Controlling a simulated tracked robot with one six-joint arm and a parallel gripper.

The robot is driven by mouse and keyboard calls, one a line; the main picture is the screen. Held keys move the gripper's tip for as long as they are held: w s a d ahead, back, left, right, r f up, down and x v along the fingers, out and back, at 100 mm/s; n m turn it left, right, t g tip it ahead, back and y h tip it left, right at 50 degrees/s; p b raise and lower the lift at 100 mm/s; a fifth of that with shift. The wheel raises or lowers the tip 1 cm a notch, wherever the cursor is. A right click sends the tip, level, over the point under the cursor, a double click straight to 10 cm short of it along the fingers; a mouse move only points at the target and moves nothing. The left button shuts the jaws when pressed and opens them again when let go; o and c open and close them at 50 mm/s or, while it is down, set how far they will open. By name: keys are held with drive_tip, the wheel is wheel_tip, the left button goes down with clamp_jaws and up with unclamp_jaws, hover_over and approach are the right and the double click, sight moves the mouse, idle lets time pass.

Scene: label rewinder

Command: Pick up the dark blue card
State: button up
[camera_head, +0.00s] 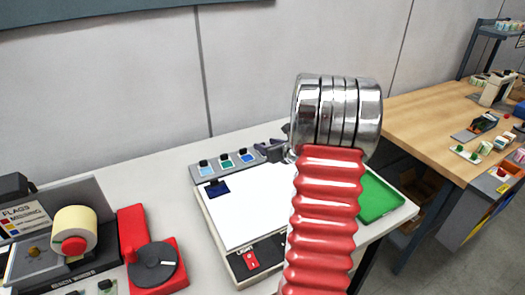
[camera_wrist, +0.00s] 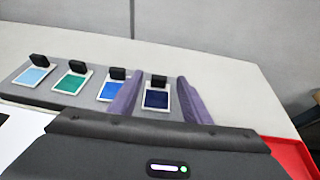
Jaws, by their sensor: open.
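A dark blue card (camera_wrist: 156,99) with a black grip block stands in the rightmost place of the grey rack (camera_wrist: 87,92) in the wrist view. My gripper (camera_wrist: 159,97) is open, with one purple finger on each side of this card. In the head view my gripper (camera_head: 272,149) is at the rack's right end, and my arm hides much of that area. Another dark blue piece (camera_head: 217,188) with a black block lies on the upper left corner of the white panel in the head view.
Light blue (camera_wrist: 34,76), green (camera_wrist: 70,83) and blue (camera_wrist: 112,91) cards sit left in the rack. The white panel (camera_head: 250,215) lies in front of it. A green tray (camera_head: 377,200) is at right. A red edge (camera_wrist: 290,155) shows in the wrist view. Machines crowd the left.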

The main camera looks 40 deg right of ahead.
drive_tip(key=shift+x, duration=2.25)
drive_tip(key=shift+a+f, duration=0.1)
drive_tip(key=shift+f, duration=0.05)
drive_tip(key=shift+s, duration=0.1)
drive_tip(key=shift+c, duration=0.4)
clamp_jaws()
